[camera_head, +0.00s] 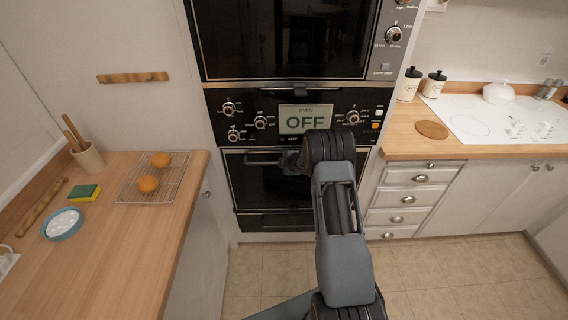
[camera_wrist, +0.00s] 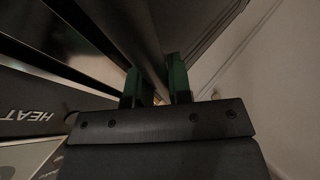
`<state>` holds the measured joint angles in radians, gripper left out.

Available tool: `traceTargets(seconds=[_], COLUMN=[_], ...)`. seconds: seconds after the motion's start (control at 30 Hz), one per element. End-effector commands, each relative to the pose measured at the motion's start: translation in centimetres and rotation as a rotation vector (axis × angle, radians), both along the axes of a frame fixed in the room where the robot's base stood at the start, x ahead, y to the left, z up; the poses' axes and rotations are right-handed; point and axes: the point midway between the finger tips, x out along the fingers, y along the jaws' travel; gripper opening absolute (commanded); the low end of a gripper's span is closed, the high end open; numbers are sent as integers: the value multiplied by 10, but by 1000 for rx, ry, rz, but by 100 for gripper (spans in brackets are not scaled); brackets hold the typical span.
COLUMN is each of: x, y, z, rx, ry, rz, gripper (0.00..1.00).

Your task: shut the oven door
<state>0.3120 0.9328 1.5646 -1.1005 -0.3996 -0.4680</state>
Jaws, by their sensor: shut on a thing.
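The lower oven door (camera_head: 265,184) is dark glass in a black frame, under the control panel (camera_head: 262,120) whose display reads OFF. In the head view the door stands upright and looks flush or nearly flush with the oven front; I cannot tell whether a small gap is left. Its bar handle (camera_head: 262,158) runs across the top of the door. My gripper (camera_head: 288,161) is at the handle, partly hidden behind my own wrist. In the wrist view my gripper (camera_wrist: 155,68) has its green-lined fingers on either side of the handle bar (camera_wrist: 144,32), shut on it.
An upper oven (camera_head: 285,40) is above the panel. On the left, a wooden counter (camera_head: 130,240) bears a rack with two orange round things, a sponge and a blue bowl. On the right are drawers (camera_head: 400,200) and a white hob (camera_head: 490,120). The tiled floor is clear.

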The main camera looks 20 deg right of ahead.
Motion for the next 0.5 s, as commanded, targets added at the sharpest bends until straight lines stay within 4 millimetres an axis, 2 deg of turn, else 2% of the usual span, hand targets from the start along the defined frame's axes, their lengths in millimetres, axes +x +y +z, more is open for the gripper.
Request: traceTargets(seconds=[0.07, 0.1, 0.3, 0.5], x=[4, 4, 4, 3], y=[-1, -2, -2, -3], z=[6, 6, 6, 6], rx=[-3, -3, -2, -2], ry=[-15, -15, -14, -13], rz=[0, 0, -2, -2], gripper=[0, 23, 42, 44])
